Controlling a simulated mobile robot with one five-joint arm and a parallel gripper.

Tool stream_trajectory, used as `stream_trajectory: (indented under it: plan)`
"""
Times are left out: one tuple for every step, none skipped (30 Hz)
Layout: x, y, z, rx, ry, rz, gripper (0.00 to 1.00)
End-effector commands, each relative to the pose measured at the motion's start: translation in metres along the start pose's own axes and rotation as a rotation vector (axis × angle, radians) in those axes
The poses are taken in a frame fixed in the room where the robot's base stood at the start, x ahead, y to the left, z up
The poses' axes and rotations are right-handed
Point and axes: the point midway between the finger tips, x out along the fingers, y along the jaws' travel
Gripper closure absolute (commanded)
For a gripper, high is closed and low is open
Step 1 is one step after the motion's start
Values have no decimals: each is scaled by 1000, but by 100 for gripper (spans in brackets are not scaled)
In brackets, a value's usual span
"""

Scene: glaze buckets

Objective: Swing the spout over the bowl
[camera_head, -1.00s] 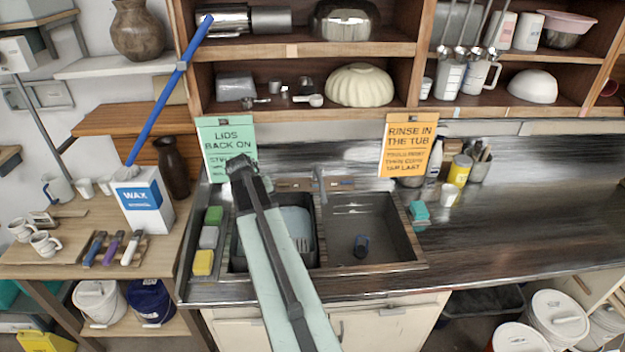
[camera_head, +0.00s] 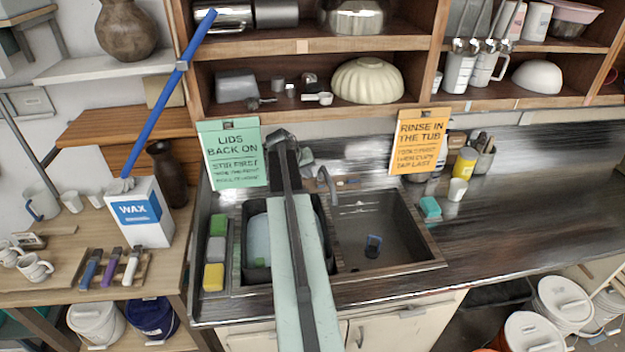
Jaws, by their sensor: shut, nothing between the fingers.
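The metal spout (camera_head: 327,182) rises behind the double sink, near the divider between the bowls. The right bowl (camera_head: 395,235) is dark and open, with a small blue object (camera_head: 373,246) in it. The left bowl holds a dark tub (camera_head: 257,270) with a pale blue thing inside; my arm covers part of it. My gripper (camera_head: 281,137) is the dark end of my arm, above the back of the sink, left of the spout and apart from it in the picture. It looks shut and empty. The exact direction of the spout's end is hard to tell.
Green (camera_head: 231,155) and orange (camera_head: 418,140) signs hang from the shelf edge behind the sink. Sponges (camera_head: 214,277) line the sink's left side. A wax box (camera_head: 143,212) with a blue-handled brush stands on the left table. The right counter (camera_head: 540,190) is mostly clear.

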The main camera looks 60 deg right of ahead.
Motion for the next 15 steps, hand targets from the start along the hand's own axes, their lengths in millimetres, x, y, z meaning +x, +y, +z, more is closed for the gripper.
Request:
stream_trajectory:
  plan:
    - [12,-5,1,-2,1,-1,100]
    - [18,-6,1,-2,1,-2,100]
    - [26,-8,1,-3,2,-2,100]
    - [33,-9,2,-4,2,-2,100]
    - [40,-10,2,-6,2,-3,100]
    - [49,-11,2,-7,3,-3,100]
    - [56,-12,1,-7,3,-3,100]
    - [62,-12,1,-8,3,-3,100]
    - [71,-12,1,-8,3,-4,100]
    - [78,-12,1,-7,4,-4,100]
    - [84,-12,1,-8,4,-4,100]
    - [92,-13,1,-8,4,-4,100]
    - [98,-13,1,-9,4,-5,100]
    - [103,-13,0,-9,5,-5,100]
    - [100,-2,0,-8,4,-5,100]
